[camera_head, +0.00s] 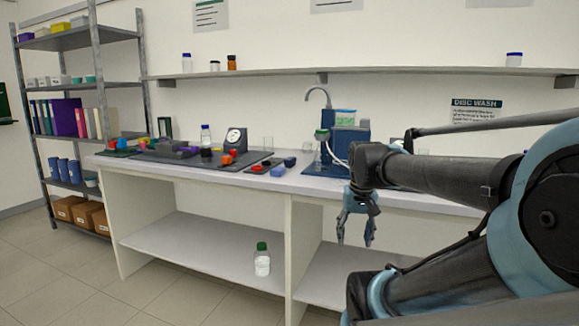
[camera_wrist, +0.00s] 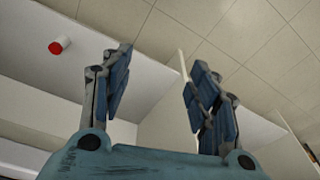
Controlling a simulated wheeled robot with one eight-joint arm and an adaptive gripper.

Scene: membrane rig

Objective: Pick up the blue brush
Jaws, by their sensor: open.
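I cannot make out the blue brush for certain. In the head view a small light blue block-like thing (camera_head: 278,171) lies on the bench near its front edge. A darker blue piece (camera_head: 290,162) lies just right of it. Either may be the brush; they are too small to tell. My gripper (camera_head: 355,240) is open and empty. It hangs pointing down in front of the bench, right of and below those blue things and apart from them. In the wrist view its two fingers (camera_wrist: 156,68) stand apart with nothing between them, and neither blue thing shows.
The white bench (camera_head: 190,172) holds a dark mat with coloured pieces, a dial device (camera_head: 235,140) and a blue apparatus (camera_head: 345,142). A green-capped bottle (camera_head: 262,262) stands on the lower shelf. A red-ended cylinder (camera_wrist: 58,46) shows in the wrist view. The floor left of my arm is clear.

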